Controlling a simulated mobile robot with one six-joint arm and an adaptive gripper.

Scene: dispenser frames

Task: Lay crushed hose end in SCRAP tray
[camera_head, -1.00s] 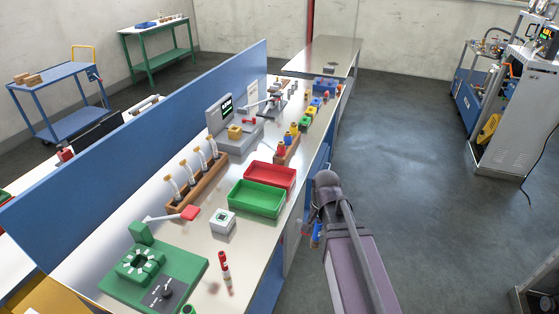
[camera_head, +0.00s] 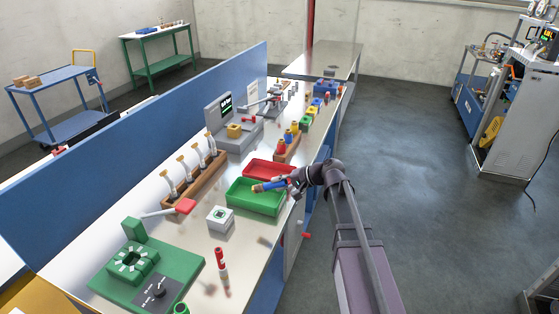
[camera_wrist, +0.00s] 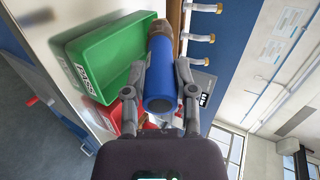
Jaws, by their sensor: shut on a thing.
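My gripper (camera_wrist: 160,92) is shut on a blue hose end (camera_wrist: 160,80) with a brownish fitting (camera_wrist: 161,27) at its far tip. In the head view the hose end (camera_head: 272,185) is held roughly level above the green tray (camera_head: 252,207), its tip pointing left. The red tray (camera_head: 262,168) lies just behind the green one. In the wrist view the green tray (camera_wrist: 110,48) bears a label that seems to read PASS, and the red tray (camera_wrist: 101,118) shows partly below it. Both trays look empty. The red tray's label is not readable.
A wooden rack (camera_head: 208,180) with several upright pieces stands left of the trays. A white box (camera_head: 220,218), a red-handled lever (camera_head: 184,206) and a green fixture (camera_head: 138,262) are nearer. A blue divider (camera_head: 150,140) runs along the bench's left. The floor right is open.

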